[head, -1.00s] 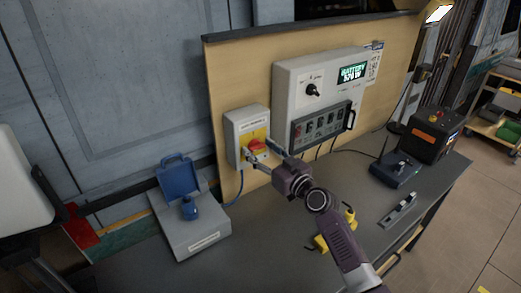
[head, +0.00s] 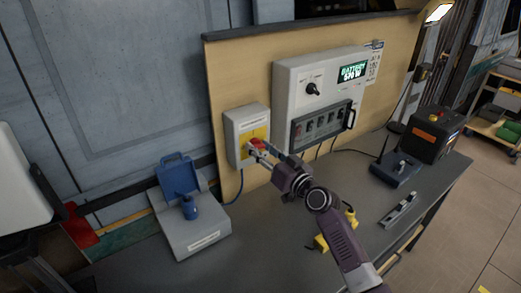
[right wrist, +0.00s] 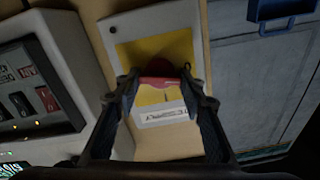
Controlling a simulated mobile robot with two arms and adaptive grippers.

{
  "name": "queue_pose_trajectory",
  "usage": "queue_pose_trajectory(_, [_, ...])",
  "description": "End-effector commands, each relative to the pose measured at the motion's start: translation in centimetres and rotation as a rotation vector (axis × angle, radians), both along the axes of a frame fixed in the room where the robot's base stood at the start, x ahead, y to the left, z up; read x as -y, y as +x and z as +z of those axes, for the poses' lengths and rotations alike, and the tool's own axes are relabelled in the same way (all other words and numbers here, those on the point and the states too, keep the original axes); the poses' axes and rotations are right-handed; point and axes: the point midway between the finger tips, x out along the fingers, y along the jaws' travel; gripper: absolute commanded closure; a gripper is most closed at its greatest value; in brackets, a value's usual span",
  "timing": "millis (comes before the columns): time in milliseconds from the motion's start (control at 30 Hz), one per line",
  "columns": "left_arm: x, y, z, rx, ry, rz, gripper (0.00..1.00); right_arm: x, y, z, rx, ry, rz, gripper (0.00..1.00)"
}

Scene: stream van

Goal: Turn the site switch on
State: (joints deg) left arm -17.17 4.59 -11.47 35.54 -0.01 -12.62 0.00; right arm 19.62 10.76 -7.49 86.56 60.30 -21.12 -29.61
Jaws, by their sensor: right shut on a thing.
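The site switch is a light grey box (head: 236,132) with a yellow plate and a red handle (head: 257,144), fixed on the wooden board. In the right wrist view the red handle (right wrist: 160,81) lies between my fingertips, in front of the yellow plate (right wrist: 180,52). My right gripper (head: 262,152) is shut on the red handle; it also shows in the right wrist view (right wrist: 160,84). The fingers hide part of the handle, and I cannot read any position marks. My left gripper is not in view.
A grey panel (head: 290,78) with a knob and a lit display reading "BATTERY" is right of the switch. A blue latch device (head: 177,174) stands on a grey box at left. A blue box (head: 395,170) and black case (head: 432,135) stand at right.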

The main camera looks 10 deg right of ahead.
Motion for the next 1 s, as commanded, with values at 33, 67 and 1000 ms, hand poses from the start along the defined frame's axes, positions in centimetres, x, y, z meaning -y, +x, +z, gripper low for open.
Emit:
queue_pose_trajectory(33, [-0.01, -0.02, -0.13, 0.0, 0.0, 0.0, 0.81, 0.0, 0.0, -0.09, -0.017, 0.039, 0.0, 0.87])
queue_pose_trajectory(67, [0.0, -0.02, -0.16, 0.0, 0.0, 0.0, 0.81, 0.02, 0.01, -0.09, -0.028, 0.066, 0.0, 0.87])
queue_pose_trajectory(1000, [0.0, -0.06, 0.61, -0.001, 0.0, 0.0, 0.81, 0.13, 0.04, -0.14, -0.366, 0.89, 0.0, 0.87])
